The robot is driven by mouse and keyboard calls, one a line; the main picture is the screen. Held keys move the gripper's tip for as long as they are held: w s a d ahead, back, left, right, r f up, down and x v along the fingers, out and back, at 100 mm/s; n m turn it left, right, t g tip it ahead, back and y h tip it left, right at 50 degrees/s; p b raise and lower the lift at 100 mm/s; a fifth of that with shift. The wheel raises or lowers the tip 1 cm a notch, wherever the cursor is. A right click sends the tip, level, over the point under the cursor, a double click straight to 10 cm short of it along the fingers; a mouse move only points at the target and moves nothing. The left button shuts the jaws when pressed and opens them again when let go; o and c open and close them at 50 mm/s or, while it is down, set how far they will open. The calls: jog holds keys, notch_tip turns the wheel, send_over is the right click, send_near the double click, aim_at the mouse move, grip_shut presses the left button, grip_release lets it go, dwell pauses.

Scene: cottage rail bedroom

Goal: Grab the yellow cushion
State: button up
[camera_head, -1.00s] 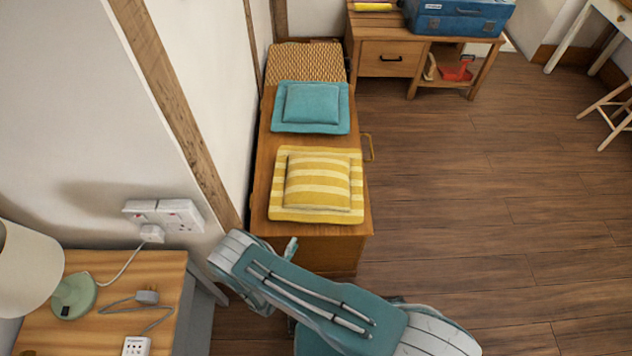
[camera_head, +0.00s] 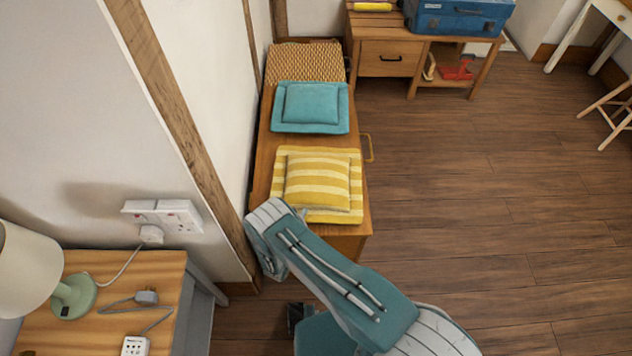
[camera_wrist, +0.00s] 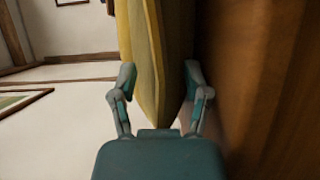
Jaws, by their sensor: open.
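The yellow and white striped cushion (camera_head: 318,185) lies flat on the near part of the wooden chest (camera_head: 262,165), its front left corner covered by my arm in the head view. In the wrist view the cushion (camera_wrist: 168,50) appears edge-on and fills the space between the two fingers of my gripper (camera_wrist: 160,75). The gripper is open, with one finger on each side of the cushion's near edge. The right finger is close to the wood surface (camera_wrist: 245,80). Whether either finger touches the cushion is unclear. The gripper is hidden behind my arm in the head view.
A teal cushion (camera_head: 311,104) lies behind the yellow one, and a woven basket (camera_head: 306,62) stands beyond. The wall is close on the left. A bedside table (camera_head: 110,270) with a lamp (camera_head: 30,265) is at near left. Open floor (camera_head: 480,210) lies to the right.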

grip_shut()
jog(key=shift+r, duration=0.1)
